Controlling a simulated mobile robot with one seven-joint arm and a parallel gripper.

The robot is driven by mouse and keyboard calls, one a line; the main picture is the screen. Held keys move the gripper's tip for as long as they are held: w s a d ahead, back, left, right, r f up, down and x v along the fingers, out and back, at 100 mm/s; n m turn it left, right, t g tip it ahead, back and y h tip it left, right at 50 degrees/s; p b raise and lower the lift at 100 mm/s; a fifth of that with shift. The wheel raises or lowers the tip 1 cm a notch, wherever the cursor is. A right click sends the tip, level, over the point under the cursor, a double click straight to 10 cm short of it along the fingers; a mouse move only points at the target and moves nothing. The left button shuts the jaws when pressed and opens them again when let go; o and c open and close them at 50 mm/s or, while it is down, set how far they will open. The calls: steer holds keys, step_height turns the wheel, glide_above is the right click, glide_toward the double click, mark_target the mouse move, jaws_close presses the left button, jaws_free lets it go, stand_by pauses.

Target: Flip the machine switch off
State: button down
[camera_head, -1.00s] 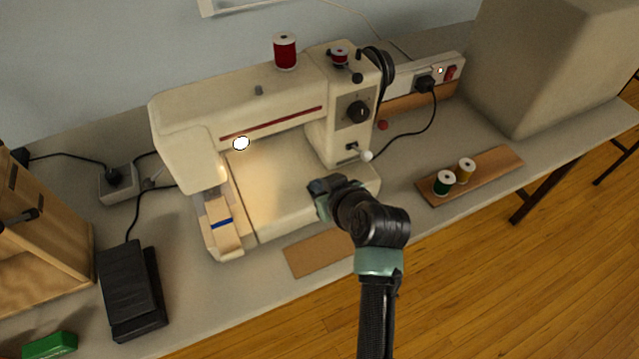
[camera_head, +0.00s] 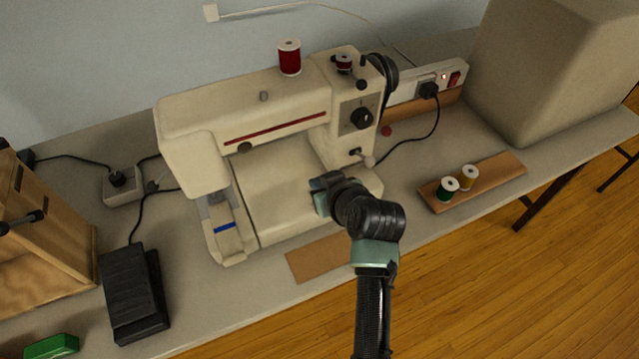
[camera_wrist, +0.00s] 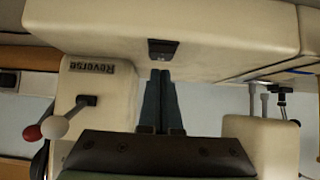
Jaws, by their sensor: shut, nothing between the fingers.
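The cream sewing machine (camera_head: 245,105) stands on the grey table. In the wrist view a small dark switch (camera_wrist: 163,49) sits in the machine's cream face. My gripper (camera_wrist: 160,73) is shut and empty, with its fingertips just below the switch in the picture; I cannot tell whether they touch it. In the head view my gripper is low in front of the machine's right part, its fingertips not clearly seen. The black dial (camera_head: 361,118) is on the right column.
A lever with a pale ball (camera_head: 369,161) sticks out right of my gripper, near the "Reverse" label (camera_wrist: 87,66). A power strip (camera_head: 415,87) with a lit red light is behind. A board with thread spools (camera_head: 490,178) lies right, a black pedal (camera_head: 134,291) left.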

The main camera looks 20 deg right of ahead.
steer(key=r+p, duration=0.3)
steer(key=r, duration=0.1)
steer(key=shift+w+a+r+p, duration=0.1)
steer(key=shift+w+p, duration=0.2)
steer(key=shift+p, duration=0.05)
steer(key=w+r+v, duration=0.1)
steer(key=v, duration=0.8)
steer(key=shift+r, duration=0.6)
steer(key=shift+s, duration=0.1)
steer(key=w+a+r+t+h+p, duration=0.1)
steer(key=w+a+r+t, duration=0.1)
steer(key=r, duration=0.7)
steer(key=w+a+r+t+p, duration=0.1)
steer(key=a+r+t, duration=0.15)
steer(key=r, duration=0.65)
steer(key=w+a+r+t+h+p, duration=0.1)
steer(key=w+a+r+t+p, duration=0.15)
steer(key=r, duration=0.65)
steer(key=s+a+r+t, duration=0.3)
steer(key=s+r, duration=0.1)
steer(key=r, duration=0.5)
steer(key=s+a+r+t+y+p, duration=0.1)
steer(key=s+a+r+t, duration=0.1)
steer(key=s+r, duration=0.3)
steer(key=s+a+r+t, duration=0.3)
steer(key=s+r+t, duration=0.2)
steer(key=r, duration=0.9)
steer(key=shift+a+y+p, duration=0.3)
steer(key=shift+a, duration=0.1)
